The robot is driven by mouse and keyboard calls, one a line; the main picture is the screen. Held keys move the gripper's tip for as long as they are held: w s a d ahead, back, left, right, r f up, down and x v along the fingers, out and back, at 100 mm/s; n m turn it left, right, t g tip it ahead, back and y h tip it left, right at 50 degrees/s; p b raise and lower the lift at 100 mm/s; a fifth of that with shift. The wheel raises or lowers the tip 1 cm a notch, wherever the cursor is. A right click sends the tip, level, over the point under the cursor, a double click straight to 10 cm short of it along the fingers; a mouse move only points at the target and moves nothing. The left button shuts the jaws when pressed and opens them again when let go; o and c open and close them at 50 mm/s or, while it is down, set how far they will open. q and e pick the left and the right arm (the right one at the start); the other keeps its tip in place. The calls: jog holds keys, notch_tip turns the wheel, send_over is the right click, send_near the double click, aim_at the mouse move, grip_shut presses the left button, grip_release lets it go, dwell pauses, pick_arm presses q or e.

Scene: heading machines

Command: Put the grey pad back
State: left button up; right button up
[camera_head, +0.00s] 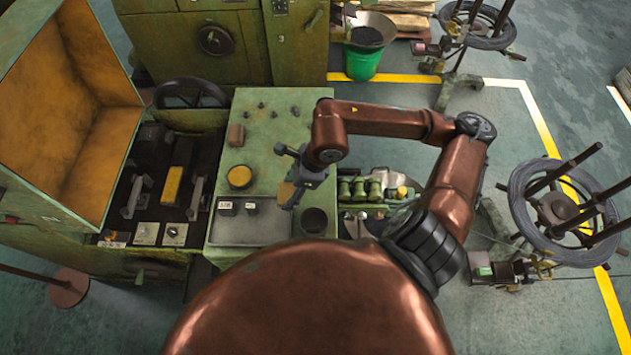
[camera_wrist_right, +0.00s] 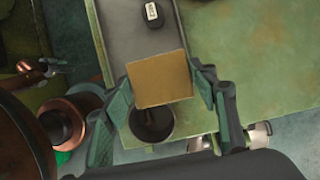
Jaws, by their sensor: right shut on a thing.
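My right gripper (camera_head: 293,180) hangs over the right edge of the grey tray. It is shut on a flat, square-faced tan-brown block, and the block (camera_wrist_right: 160,79) shows between the fingers (camera_wrist_right: 163,88) in the right wrist view. The block looks tan there, not grey. The grey tray (camera_head: 245,232) lies on the green machine top (camera_head: 268,135). Two small black pieces with pale labels (camera_head: 226,208) (camera_head: 252,208) stand on the tray. I cannot make out a separate grey pad. My left gripper is not in view.
A dark round cup (camera_head: 314,221) stands right of the tray, below the held block in the wrist view. A yellow round knob (camera_head: 239,177) and a brown cylinder (camera_head: 236,135) stand behind the tray. An open machine bay (camera_head: 150,190) lies left.

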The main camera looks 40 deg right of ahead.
jog(key=w+d+f+p, duration=0.1)
jog(key=d+f, duration=0.1)
jog(key=d, duration=0.2)
jog(key=w+d+f+p, duration=0.1)
jog(key=d+f, duration=0.2)
jog(key=w+d+f+p, duration=0.1)
jog(key=d+f+p, duration=0.1)
jog(key=d+f, duration=0.1)
jog(key=shift+d+f, duration=0.1)
jog(key=shift+d, duration=0.7)
jog(key=shift+w+d+f, duration=0.1)
jog(key=shift+d+f, duration=0.3)
jog(key=shift+f, duration=0.15)
notch_tip(320, 180, down, 2)
jog(key=shift+f+p, duration=0.1)
jog(key=shift+p, duration=0.9)
jog(key=shift+f, duration=0.5)
jog(key=shift+f, duration=0.1)
jog(key=o, duration=1.1)
